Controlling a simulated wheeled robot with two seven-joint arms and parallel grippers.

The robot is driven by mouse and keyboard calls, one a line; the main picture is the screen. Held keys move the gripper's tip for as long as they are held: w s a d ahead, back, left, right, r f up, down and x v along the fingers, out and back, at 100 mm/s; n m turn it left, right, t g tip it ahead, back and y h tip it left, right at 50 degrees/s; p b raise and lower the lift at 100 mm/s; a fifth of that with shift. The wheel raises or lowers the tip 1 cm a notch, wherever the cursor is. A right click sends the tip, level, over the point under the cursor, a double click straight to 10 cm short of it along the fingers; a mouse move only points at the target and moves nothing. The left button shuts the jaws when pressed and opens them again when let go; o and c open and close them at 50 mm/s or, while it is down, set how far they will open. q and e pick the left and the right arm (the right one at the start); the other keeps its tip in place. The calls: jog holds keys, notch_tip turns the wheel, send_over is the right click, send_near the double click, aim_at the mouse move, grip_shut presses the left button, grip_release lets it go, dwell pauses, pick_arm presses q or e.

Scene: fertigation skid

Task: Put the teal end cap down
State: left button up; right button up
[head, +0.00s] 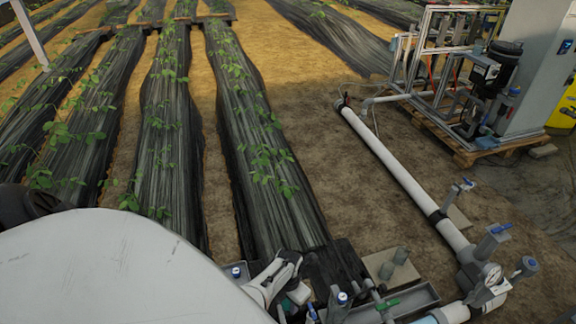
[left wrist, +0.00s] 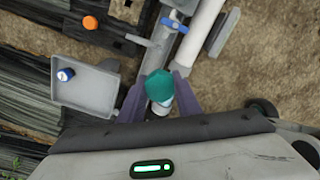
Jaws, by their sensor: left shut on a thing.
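The teal end cap (left wrist: 159,86) shows in the left wrist view, between the two fingers of my left gripper (left wrist: 158,98). The gripper is shut on it. A grey pipe (left wrist: 160,48) lies behind the cap in that view; I cannot tell whether they touch. In the head view my left gripper (head: 284,270) is at the bottom centre, near the trays, and the cap is hard to make out there. My right gripper is not in view.
A grey tray (left wrist: 88,92) with a blue-topped part (left wrist: 66,74) lies left of the gripper in the wrist view. A blue valve handle (left wrist: 173,25) is on the pipe. In the head view, a long white pipe (head: 395,170) and a pump skid (head: 440,75) stand to the right.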

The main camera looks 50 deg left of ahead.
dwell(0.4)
pick_arm(q)
jog(key=w+a+r+m, duration=0.3)
jog(key=w+r, duration=0.6)
jog(key=w+a+r+m, duration=0.2)
jog(key=w+r, duration=0.7)
jog(key=w, duration=0.1)
jog(key=w+d+r+m, duration=0.3)
jog(key=w+r+m, duration=0.15)
jog(key=r, duration=0.65)
jog(key=w+d+r+m, duration=0.3)
jog(key=r+m, duration=0.2)
jog(key=r, duration=0.5)
jog(key=s+d+r+m, duration=0.7)
jog(key=d+r+m, duration=0.3)
jog(key=s+f+m, duration=0.1)
jog(key=s+m, duration=1.1)
jog(key=s, duration=0.7)
jog(key=shift+s+d+f, duration=0.15)
jog(key=shift+s+d, duration=0.2)
jog(key=shift+s, duration=0.05)
